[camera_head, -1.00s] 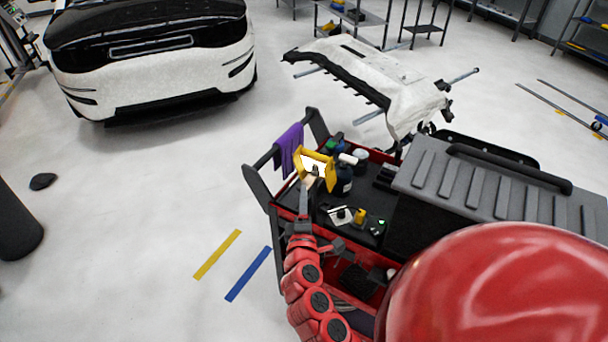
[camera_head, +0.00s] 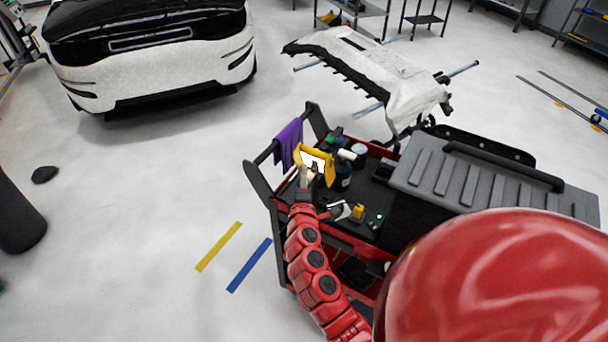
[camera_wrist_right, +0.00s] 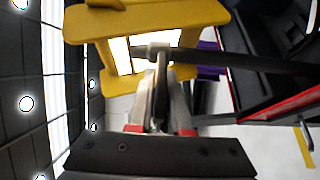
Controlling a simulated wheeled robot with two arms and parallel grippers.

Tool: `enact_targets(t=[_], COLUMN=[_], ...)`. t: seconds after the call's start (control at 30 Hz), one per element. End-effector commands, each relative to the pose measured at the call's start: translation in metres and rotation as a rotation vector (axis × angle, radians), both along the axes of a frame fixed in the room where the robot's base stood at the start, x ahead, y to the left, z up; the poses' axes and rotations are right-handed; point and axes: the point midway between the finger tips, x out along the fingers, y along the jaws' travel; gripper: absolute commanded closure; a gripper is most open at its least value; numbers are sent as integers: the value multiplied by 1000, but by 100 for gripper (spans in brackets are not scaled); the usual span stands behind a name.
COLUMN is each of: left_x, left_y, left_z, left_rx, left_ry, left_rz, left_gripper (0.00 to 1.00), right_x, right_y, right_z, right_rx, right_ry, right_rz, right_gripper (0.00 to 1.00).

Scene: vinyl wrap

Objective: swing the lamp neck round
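The work lamp is a yellow frame with a bright white panel (camera_head: 315,162); it stands at the left end of the red cart. In the right wrist view the lamp head (camera_wrist_right: 140,25) fills the upper left. A dark bar of the lamp neck (camera_wrist_right: 245,62) runs in from the right to a joint just at my fingertips. My right gripper (camera_head: 307,174) is at the lamp, seen from behind. In the wrist view its fingers (camera_wrist_right: 160,85) sit close together around a thin grey piece below that joint. My left gripper is out of view.
The red cart (camera_head: 272,200) carries a purple cloth (camera_head: 288,145), dark bottles (camera_head: 343,172) and small items beside the lamp. A ribbed grey case (camera_head: 470,180) lies to the right. A white bumper on a stand (camera_head: 385,80) is behind.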

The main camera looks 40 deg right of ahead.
Motion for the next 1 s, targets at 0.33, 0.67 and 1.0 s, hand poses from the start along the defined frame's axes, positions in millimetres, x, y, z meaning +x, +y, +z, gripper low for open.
enact_targets(t=[0.33,0.67,1.0], left_x=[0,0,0], left_y=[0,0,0], left_z=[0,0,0], left_rx=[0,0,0], left_ry=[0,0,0], left_rz=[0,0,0], left_gripper=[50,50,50], right_x=[0,0,0], right_y=[0,0,0], right_z=[0,0,-1], right_rx=[0,1,1], right_ry=[0,1,1], right_rz=[0,0,0], right_gripper=[100,100,100])
